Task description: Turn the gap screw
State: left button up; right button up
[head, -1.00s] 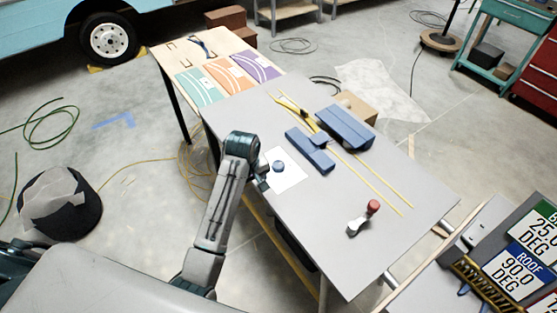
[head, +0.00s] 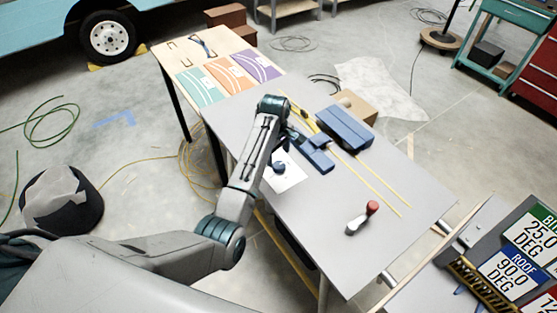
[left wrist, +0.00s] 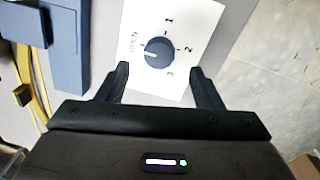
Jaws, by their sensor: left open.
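The gap screw is a round dark blue knob (head: 278,168) on a white card (head: 291,182) on the grey table. My left gripper (left wrist: 160,72) is open and empty. Its two fingers show on either side, with the knob between and slightly beyond their tips; I see no contact. My right gripper is not in view.
Blue blocks (head: 345,127) stand beside the card, with yellow rods (head: 378,183) running along the grey table (head: 300,235). Coloured cards (head: 216,80) lie at the far end. Signs (head: 515,268) stand at lower right.

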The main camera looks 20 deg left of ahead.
aim_at(279, 165)
pick_arm(q)
jog(key=shift+w+d+f+p, duration=0.15)
jog(key=shift+f+p, duration=0.4)
jog(key=shift+f, duration=2.15)
jog(key=c, duration=1)
